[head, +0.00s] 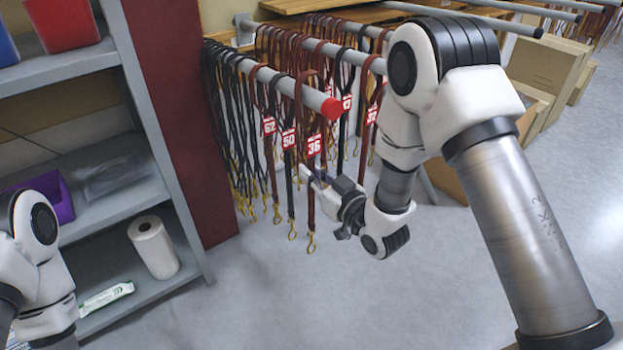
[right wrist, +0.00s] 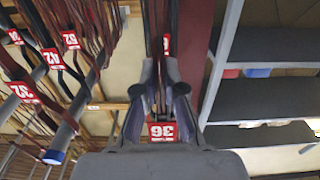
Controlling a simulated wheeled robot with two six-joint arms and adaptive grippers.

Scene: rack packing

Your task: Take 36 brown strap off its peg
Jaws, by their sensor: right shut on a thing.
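The brown strap tagged 36 (head: 311,212) hangs over the front peg (head: 262,75), just behind its red end cap (head: 332,109). Its red tag (head: 314,147) faces me and its brass clip (head: 311,243) hangs low. My right gripper (head: 316,184) is shut on this strap below the tag, and the strap is still looped over the peg. The right wrist view shows the 36 tag (right wrist: 161,131) upside down beside the closed fingers (right wrist: 165,92). Part of my left arm shows at the left edge; its gripper is out of view.
Straps tagged 50 (head: 289,140) and 62 (head: 268,125) hang close behind on the same peg. More pegs with straps stand to the right. A grey shelf (head: 150,140) with a paper roll (head: 153,247) stands left. Cardboard boxes (head: 548,68) are behind my right arm.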

